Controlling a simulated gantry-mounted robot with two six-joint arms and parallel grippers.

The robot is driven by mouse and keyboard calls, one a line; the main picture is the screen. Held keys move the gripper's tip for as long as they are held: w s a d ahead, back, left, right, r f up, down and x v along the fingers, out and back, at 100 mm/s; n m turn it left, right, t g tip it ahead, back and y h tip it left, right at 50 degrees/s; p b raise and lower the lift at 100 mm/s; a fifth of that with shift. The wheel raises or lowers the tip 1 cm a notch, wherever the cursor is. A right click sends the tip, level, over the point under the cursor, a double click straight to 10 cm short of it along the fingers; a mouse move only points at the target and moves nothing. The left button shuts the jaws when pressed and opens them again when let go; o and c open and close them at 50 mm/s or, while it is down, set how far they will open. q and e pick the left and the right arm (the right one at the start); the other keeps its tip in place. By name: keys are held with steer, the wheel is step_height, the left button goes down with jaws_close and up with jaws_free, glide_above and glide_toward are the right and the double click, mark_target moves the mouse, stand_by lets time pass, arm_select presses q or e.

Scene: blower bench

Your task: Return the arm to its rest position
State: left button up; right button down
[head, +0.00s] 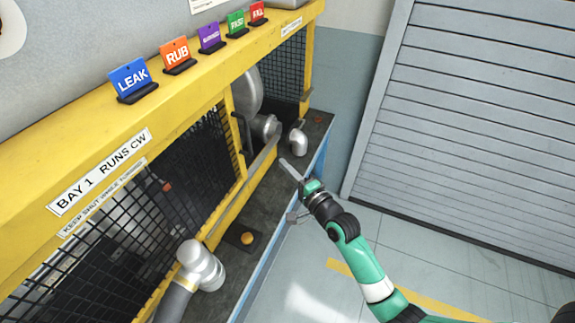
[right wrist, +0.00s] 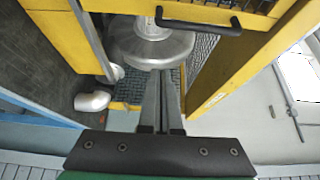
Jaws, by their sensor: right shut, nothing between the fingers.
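My right arm, green with black joints, comes in from the lower right of the head view. Its gripper (head: 291,172) is over the front edge of the dark bench, close to the yellow-framed enclosure. In the right wrist view the two grey fingers (right wrist: 161,82) lie together with nothing between them. They point toward a round metal blower part (right wrist: 150,47) in the enclosure's opening; I cannot tell the gap to it. My left gripper is in neither view.
The dark bench top (head: 229,262) has an orange button (head: 247,238) and a silver elbow (head: 298,141). A larger silver pipe end (head: 200,264) stands nearer. Coloured signs, including LEAK (head: 131,79) and RUB (head: 175,52), line the yellow beam. Open floor (head: 450,260) lies right, before a grey shutter (head: 470,120).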

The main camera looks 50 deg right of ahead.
steer(key=shift+s+a, duration=0.1)
steer(key=shift+s, duration=0.1)
